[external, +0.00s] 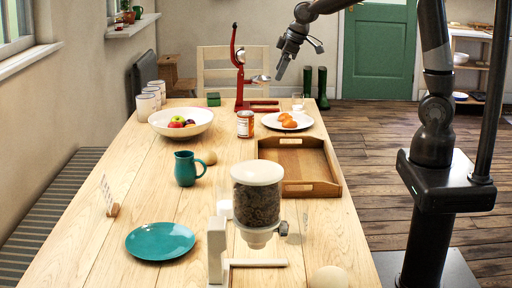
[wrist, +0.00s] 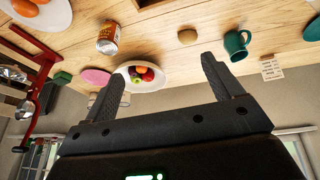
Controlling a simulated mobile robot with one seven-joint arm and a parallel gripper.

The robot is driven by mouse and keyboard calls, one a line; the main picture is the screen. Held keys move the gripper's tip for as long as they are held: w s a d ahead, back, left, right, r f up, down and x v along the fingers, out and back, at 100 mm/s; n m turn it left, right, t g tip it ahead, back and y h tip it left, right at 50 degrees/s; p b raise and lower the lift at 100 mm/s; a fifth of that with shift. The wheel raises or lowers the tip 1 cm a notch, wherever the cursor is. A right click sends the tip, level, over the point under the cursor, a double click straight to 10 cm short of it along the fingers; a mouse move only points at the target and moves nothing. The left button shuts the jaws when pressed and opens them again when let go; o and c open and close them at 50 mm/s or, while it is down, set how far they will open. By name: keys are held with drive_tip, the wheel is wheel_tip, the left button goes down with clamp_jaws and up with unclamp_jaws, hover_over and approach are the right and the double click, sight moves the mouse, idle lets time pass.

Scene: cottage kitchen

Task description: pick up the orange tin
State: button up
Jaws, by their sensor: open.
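The orange tin (external: 245,124) stands upright on the wooden table, between the fruit bowl and the white plate, just beyond the wooden tray. Its label shows orange and white. It also shows in the wrist view (wrist: 108,40), at upper left, beyond and apart from my fingers. My gripper (external: 299,59) is open and empty, raised above the far right part of the table, higher than the tin and to its right. In the wrist view my two fingers (wrist: 163,72) stand wide apart with nothing between them.
A tall red press (external: 237,70) stands behind the tin. A white fruit bowl (external: 160,122) is left of it, a plate (external: 304,125) with orange fruit right of it. The wooden tray (external: 333,187), teal jug (external: 186,168) and grain dispenser (external: 256,205) are nearer.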

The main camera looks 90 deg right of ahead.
drive_tip(key=w+d+f, duration=0.7)
drive_tip(key=d+f, duration=0.1)
drive_tip(key=d, duration=0.3)
drive_tip(key=m, duration=0.1)
approach(243, 121)
drive_tip(key=d, duration=0.3)
drive_tip(key=shift+y, duration=0.3)
drive_tip(key=x, duration=1.1)
drive_tip(key=shift+s+d+f, duration=0.15)
drive_tip(key=shift+s+d, duration=0.05)
drive_tip(key=shift+d, duration=0.2)
drive_tip(key=shift+c, duration=0.4)
drive_tip(key=c, duration=1.2)
